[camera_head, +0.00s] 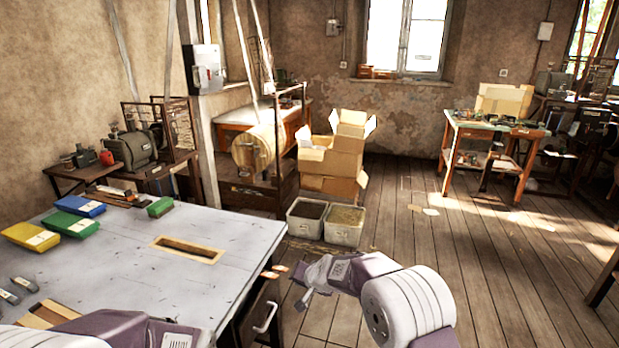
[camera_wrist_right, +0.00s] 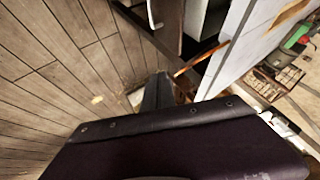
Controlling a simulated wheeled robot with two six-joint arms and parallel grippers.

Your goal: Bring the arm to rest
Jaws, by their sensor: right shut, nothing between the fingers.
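My right arm (camera_head: 405,303) comes in from the bottom right of the head view and bends left. My right gripper (camera_head: 306,290) is shut and empty, hanging in the air just right of the grey worktable (camera_head: 215,245), apart from its edge. In the right wrist view, the dark shut fingers (camera_wrist_right: 158,93) show beyond the dark wrist housing, with floor at left and the table side at right. My left arm (camera_head: 115,330) shows at the bottom left, low over the near part of the table; its gripper is outside the view. No handwheel can be made out.
Yellow (camera_head: 30,236), blue (camera_head: 80,206) and green (camera_head: 71,223) boxes lie on the table's left, beside a framed slot (camera_head: 187,249). A metal handle (camera_head: 266,318) sticks out from the table's side. Two bins (camera_head: 343,226) stand beyond my right gripper.

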